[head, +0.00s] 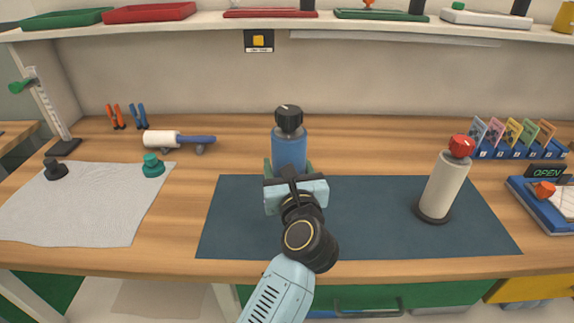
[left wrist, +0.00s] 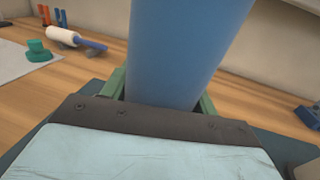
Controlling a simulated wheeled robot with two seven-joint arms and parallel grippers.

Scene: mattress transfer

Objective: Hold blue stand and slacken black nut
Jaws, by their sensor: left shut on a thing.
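The blue stand (head: 289,148) is an upright blue cylinder at the back edge of the dark mat, with the black nut (head: 289,119) on its top. My left gripper (head: 288,170) reaches in from the front and is shut on the lower part of the blue stand. In the left wrist view the blue stand (left wrist: 185,50) rises between the green fingers, with one finger on each side. The black nut is out of that view, and the stand's base is hidden behind the gripper. My right gripper does not show in either view.
A cream stand (head: 444,187) with a red knob (head: 461,146) stands on the mat's (head: 370,225) right part. A white cloth (head: 85,205) with a black knob and a teal knob (head: 153,165) lies at left. A roller (head: 178,139) lies behind. A shelf (head: 270,22) runs above.

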